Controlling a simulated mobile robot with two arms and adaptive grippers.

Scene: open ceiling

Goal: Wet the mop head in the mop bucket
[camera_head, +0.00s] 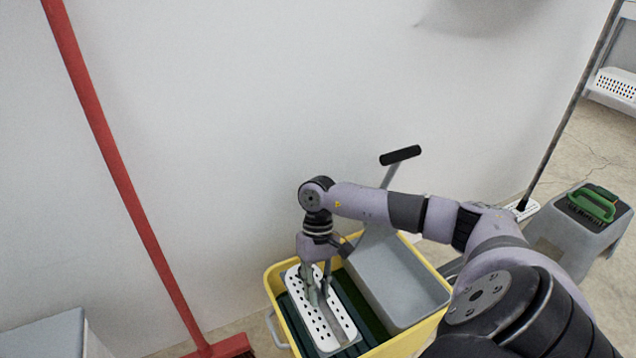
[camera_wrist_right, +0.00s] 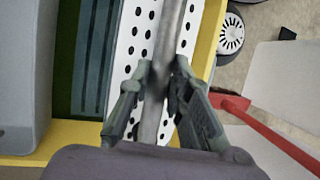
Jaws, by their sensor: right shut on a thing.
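The yellow mop bucket (camera_head: 437,320) stands on the floor by the wall, with a grey wringer tray (camera_head: 400,285) and a black-gripped lever (camera_head: 400,154). A white perforated plate (camera_head: 325,325), like a flat mop head, sits within the bucket's rim over dark green slats. My right gripper (camera_head: 322,290) points down over this plate, shut on a grey metal bar. In the right wrist view, the bar (camera_wrist_right: 172,30) runs between the fingers across the plate (camera_wrist_right: 140,40). I cannot tell how bar and plate join. My left gripper is out of view.
A red broom (camera_head: 125,180) leans against the wall at left. A thin pole (camera_head: 570,105) with a white perforated foot (camera_head: 522,209) leans at right. A grey stool (camera_head: 580,232) there carries a green brush (camera_head: 594,203). A grey box (camera_head: 45,337) stands at lower left.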

